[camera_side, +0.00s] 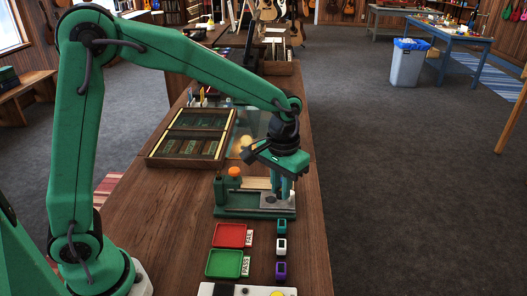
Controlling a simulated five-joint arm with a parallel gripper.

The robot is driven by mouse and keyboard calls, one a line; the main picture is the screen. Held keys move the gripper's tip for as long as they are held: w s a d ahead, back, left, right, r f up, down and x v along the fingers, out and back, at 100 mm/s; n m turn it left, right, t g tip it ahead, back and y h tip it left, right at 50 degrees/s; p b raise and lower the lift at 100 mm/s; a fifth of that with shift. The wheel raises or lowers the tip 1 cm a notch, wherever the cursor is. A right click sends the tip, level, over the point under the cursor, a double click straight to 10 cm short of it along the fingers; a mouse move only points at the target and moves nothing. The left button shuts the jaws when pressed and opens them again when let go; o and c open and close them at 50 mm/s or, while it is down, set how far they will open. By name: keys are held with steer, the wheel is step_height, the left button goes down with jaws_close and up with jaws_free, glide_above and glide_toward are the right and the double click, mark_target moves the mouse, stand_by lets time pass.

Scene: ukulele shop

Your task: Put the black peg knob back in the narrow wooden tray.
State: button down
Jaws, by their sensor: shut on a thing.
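My gripper (278,195) points down over the grey plate at the right end of a green fixture (235,211) on the bench. It is shut on a small dark thing low between its fingers. I take this to be the black peg knob, but the fingers hide most of it and I cannot see whether it touches the plate. A narrow pale wooden piece (256,183) lies just behind the fixture, partly behind my gripper. It may be the narrow wooden tray; its inside is too small to make out.
Red (229,236) and green (224,264) trays lie in front, beside teal (282,227), white (281,246) and purple (280,270) pieces. A wooden case (152,158) lies behind left. The bench's left front is clear.

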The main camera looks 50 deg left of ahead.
steer(key=w+a+f+n, duration=0.2)
steer(key=w+a+n, duration=0.3)
steer(key=a+n, duration=0.3)
glide_above(260, 184)
step_height(260, 184, down, 7)
steer(key=shift+s+r, duration=0.1)
steer(key=shift+f, duration=2.05)
steer(key=shift+f, duration=0.15)
steer(key=c, duration=1.3)
jaws_free()
steer(key=shift+c, duration=0.2)
step_height(260, 184, up, 12)
steer(key=shift+r, duration=0.2)
